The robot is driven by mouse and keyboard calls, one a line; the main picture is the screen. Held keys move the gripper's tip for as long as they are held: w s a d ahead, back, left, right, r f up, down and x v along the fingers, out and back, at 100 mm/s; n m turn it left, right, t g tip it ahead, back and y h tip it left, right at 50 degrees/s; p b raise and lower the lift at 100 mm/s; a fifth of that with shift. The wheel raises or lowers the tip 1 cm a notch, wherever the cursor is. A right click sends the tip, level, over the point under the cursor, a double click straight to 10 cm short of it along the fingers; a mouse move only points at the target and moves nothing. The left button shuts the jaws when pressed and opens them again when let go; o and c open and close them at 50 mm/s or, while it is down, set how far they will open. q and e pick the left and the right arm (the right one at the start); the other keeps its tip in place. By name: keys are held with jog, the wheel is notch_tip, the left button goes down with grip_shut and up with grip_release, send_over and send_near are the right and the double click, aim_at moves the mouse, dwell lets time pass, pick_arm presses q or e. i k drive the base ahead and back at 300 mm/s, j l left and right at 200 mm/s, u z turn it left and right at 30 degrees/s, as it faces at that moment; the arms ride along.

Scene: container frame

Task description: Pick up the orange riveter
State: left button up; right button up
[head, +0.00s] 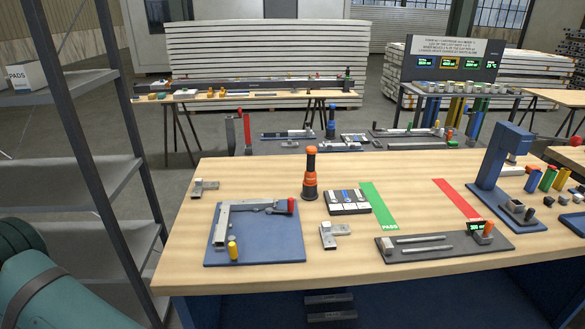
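The orange riveter (310,183) stands upright on the wooden workbench (275,278), left of the bench's middle. It has an orange body with a black upper part and an orange band near the top. It is behind the blue fixture plate (280,250) and left of a dark tray (348,209) with small parts, apart from both. Nothing is holding it. Neither of my grippers is in view.
The blue plate carries a metal frame piece and a red-tipped clamp. Metal corner brackets (334,234) lie nearby. A green strip (380,206), a red strip (457,199), a grey gauge base (445,246) and a blue press (497,165) occupy the right. Metal shelving (85,190) stands left.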

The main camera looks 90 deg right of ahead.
aim_at(310, 180)
jog(key=z, duration=1.55)
jog(key=i+j, duration=0.05)
jog(key=j, duration=0.05)
